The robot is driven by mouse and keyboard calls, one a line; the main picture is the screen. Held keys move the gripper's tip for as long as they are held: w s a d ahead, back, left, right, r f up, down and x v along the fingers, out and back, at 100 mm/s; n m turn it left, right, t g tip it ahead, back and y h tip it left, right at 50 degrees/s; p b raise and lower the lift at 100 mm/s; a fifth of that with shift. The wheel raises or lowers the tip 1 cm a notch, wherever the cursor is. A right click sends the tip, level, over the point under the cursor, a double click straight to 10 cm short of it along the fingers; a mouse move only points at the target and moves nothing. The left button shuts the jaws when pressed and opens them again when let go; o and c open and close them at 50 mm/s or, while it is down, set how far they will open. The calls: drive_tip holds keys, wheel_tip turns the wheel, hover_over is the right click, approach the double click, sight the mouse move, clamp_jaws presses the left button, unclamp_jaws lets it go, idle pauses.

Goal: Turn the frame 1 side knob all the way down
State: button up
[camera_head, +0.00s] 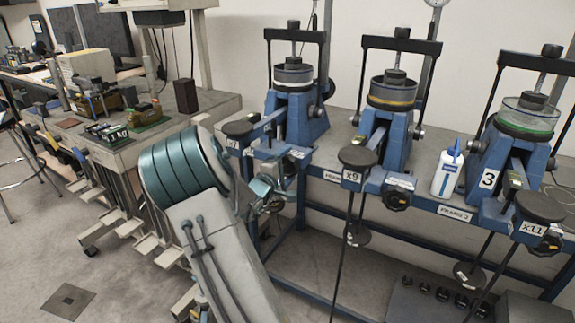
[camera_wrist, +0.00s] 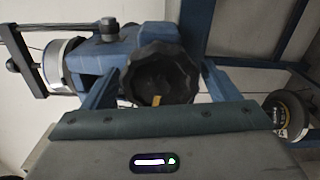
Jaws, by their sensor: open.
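The frame 1 side knob (camera_wrist: 160,76) is a black, scalloped round knob in the wrist view, with a short yellow mark at its lower edge. It sits on the blue frame 1 (camera_head: 306,118), the leftmost of three lever frames in the head view. My gripper (camera_wrist: 160,68) is open, with one blue finger on each side of the knob. I cannot tell whether either finger touches it. In the head view my gripper (camera_head: 268,190) is at the front of frame 1, and I cannot make out the knob clearly there.
Frame 2 (camera_head: 393,130) and frame 3 (camera_head: 510,140) stand to the right on the same bench. A white bottle (camera_head: 446,174) stands between them. Rods with weights hang below the bench front. A cluttered side bench (camera_head: 130,150) is at the left.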

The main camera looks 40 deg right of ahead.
drive_tip(key=p+v, duration=0.3)
drive_tip(key=v, duration=0.2)
drive_tip(key=shift+s+a+r, duration=0.1)
drive_tip(key=shift+a, duration=0.05)
drive_tip(key=shift+s+a+p, duration=0.15)
drive_tip(key=shift+a+p, duration=0.15)
drive_tip(key=shift+p, duration=0.05)
